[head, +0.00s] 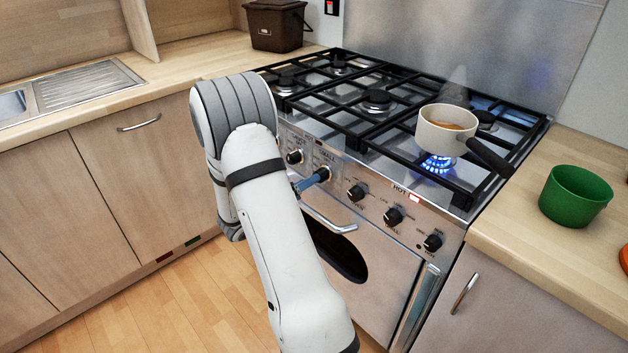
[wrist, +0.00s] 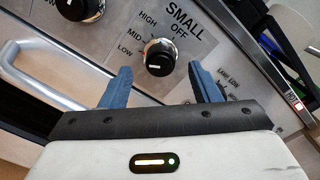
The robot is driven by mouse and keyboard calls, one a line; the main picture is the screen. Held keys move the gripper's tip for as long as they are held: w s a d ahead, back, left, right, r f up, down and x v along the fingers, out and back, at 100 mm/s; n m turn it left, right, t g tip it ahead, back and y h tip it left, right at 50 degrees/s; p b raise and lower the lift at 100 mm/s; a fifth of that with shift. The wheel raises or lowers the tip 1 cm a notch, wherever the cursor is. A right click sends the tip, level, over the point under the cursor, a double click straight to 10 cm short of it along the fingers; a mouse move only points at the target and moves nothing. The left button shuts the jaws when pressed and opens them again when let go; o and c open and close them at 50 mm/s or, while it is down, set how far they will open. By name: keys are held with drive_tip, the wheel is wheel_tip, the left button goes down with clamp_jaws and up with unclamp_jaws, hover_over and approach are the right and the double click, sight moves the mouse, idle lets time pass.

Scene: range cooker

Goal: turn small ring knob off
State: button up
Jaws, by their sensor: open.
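The small ring knob (wrist: 160,57) is black with a silver collar, under a "SMALL" label with "OFF", "HIGH", "MID" and "LOW" marks around it. A pale mark shows on its face, too small to read its setting surely. My gripper (wrist: 159,80) is open, its blue fingers spread to the left and right of the knob with gaps, not touching it in the wrist view.
A pan (head: 445,130) stands over a lit blue flame (head: 437,164) at the right of the hob. Another knob (wrist: 80,7) and an oven handle (wrist: 38,75) lie to the left. More knobs (head: 357,192) line the panel rightwards. A green bowl (head: 576,195) sits on the right worktop.

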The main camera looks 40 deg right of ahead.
sight(322, 175)
drive_tip(key=shift+w+d, duration=0.15)
drive_tip(key=shift+d, duration=2.05)
drive_tip(key=shift+c, duration=0.4)
drive_tip(key=c, duration=0.9)
drive_tip(key=shift+a, duration=0.25)
drive_tip(key=shift+d, duration=0.1)
